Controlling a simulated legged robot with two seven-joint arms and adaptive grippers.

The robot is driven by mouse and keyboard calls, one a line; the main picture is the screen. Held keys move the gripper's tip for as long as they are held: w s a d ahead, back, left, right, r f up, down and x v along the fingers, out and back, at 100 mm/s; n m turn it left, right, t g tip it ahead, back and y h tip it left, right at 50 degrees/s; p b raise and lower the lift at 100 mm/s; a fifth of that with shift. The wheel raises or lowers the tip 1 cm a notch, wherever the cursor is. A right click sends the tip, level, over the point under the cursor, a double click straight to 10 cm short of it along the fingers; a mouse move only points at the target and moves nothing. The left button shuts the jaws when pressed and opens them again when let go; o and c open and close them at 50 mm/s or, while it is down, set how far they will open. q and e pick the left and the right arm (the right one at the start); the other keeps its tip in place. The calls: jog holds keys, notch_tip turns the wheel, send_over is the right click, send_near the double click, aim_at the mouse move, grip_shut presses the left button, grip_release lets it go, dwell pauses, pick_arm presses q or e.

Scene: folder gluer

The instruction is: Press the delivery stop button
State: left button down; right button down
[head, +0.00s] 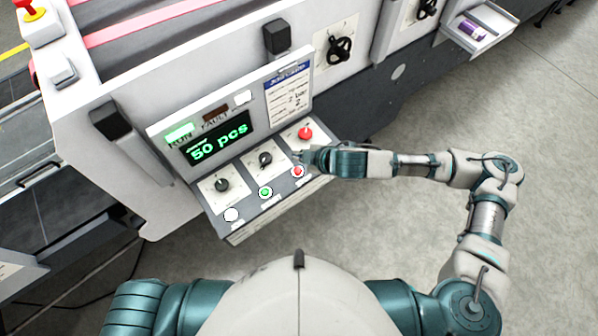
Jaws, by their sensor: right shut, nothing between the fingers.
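A control panel (240,217) on the machine's side carries a row of round buttons along its lower edge: a white one (231,215), a green one (265,192) and a red one (298,171). A larger red knob (305,132) sits above, at the panel's right. The small labels are too small to read, so I cannot tell which one is the delivery stop button. My right gripper (303,156) is shut and empty over the panel's right end, between the red button and the red knob. I cannot tell whether it touches the panel. My left gripper is out of view.
A display (218,140) reads "50 pcs", with a job card (288,94) beside it. Black rotary knobs (222,185) sit above the buttons. Grey floor is clear at right.

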jog(key=b, duration=0.4)
send_over(299, 172)
notch_tip(299, 172, down, 4)
jog(key=shift+f, duration=0.1)
jog(key=shift+w+a+f, duration=0.1)
jog(key=shift+a+f, duration=0.05)
jog(key=shift+f, duration=0.65)
jog(key=shift+d, duration=0.25)
jog(key=shift+a, duration=0.15)
jog(key=shift+f, duration=0.15)
jog(key=shift+f, duration=0.2)
